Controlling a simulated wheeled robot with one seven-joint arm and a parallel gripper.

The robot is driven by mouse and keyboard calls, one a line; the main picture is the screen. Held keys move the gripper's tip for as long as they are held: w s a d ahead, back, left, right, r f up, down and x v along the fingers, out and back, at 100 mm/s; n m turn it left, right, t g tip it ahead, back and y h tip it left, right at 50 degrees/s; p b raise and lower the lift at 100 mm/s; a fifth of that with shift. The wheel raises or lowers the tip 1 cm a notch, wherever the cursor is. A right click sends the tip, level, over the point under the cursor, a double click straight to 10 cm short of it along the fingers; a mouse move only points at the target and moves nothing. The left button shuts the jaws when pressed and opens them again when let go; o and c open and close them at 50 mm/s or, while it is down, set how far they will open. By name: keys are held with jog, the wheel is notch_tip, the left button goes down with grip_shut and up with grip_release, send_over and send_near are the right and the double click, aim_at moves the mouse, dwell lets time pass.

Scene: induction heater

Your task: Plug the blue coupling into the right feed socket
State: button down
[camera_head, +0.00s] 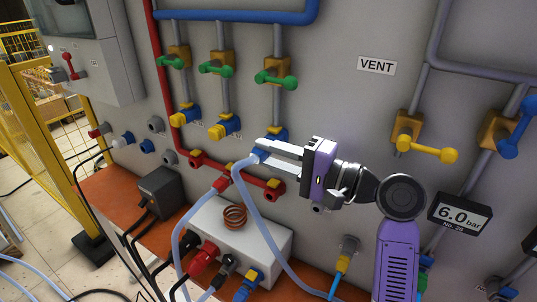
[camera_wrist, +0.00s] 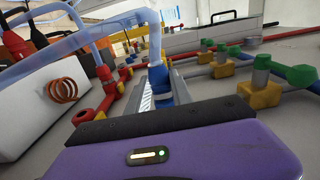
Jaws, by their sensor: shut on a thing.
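My gripper (camera_head: 279,156) is shut on the blue coupling (camera_head: 261,156), which ends a pale blue hose. The coupling also shows between the fingers in the wrist view (camera_wrist: 158,82). The right feed socket (camera_head: 278,134) is blue and sits under the right green-handled valve (camera_head: 275,79). The gripper's upper finger passes just in front of it and hides its lower part. The coupling is to the left of and slightly below this socket in the head view. I cannot tell the gap in depth between them.
Two more feed sockets (camera_head: 224,128) with yellow blocks lie to the left. A red pipe with red fittings (camera_head: 272,188) runs below, one fitting with a red coupling (camera_head: 222,183) and hose. A white box with a copper coil (camera_head: 234,217) stands on the orange bench.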

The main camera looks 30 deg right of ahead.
jog(key=shift+w+d, duration=0.2)
jog(key=shift+d, duration=0.05)
jog(key=c, duration=1.1)
grip_release()
jog(key=shift+o, duration=0.2)
